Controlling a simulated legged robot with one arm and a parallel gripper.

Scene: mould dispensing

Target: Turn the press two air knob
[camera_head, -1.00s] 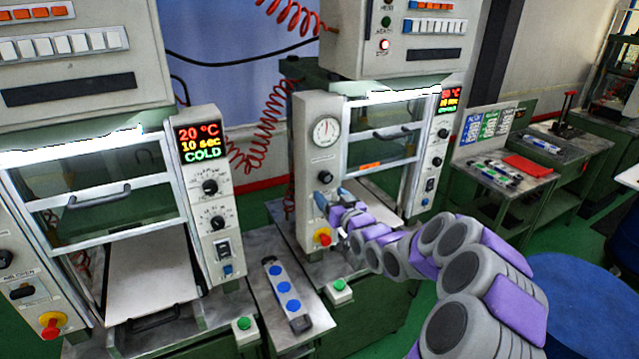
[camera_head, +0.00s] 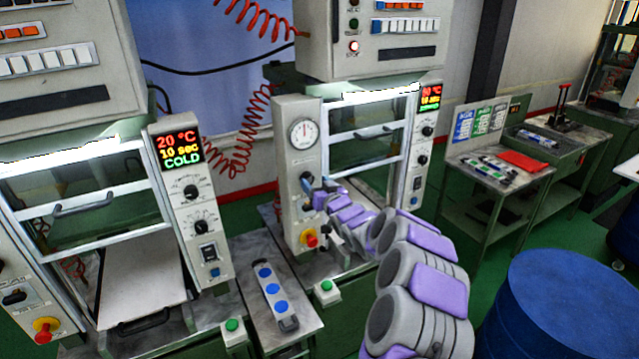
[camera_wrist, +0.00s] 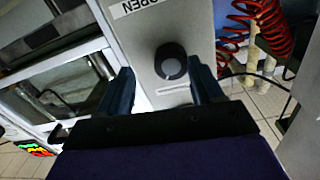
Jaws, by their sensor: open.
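Press two appears to be the right-hand press in the head view; its left front panel (camera_head: 284,190) carries a round gauge (camera_head: 302,133). In the wrist view a round black knob (camera_wrist: 171,62) with a pale pointer line sits on this light panel, near a label (camera_wrist: 139,5) on which "OPEN" is readable. My gripper (camera_wrist: 163,75) is open, with one dark finger on each side of the knob. I see no clear contact; depth is hard to judge. In the head view my gripper (camera_head: 314,190) is at the panel below the gauge and partly hides the controls there.
A red emergency knob (camera_head: 309,238) sits low on the same panel. A green button box (camera_head: 327,291) and a narrow mould with blue discs (camera_head: 270,293) lie in front. Another press stands left. A blue drum (camera_head: 548,308) is at lower right. Red coiled hoses (camera_wrist: 262,30) hang behind.

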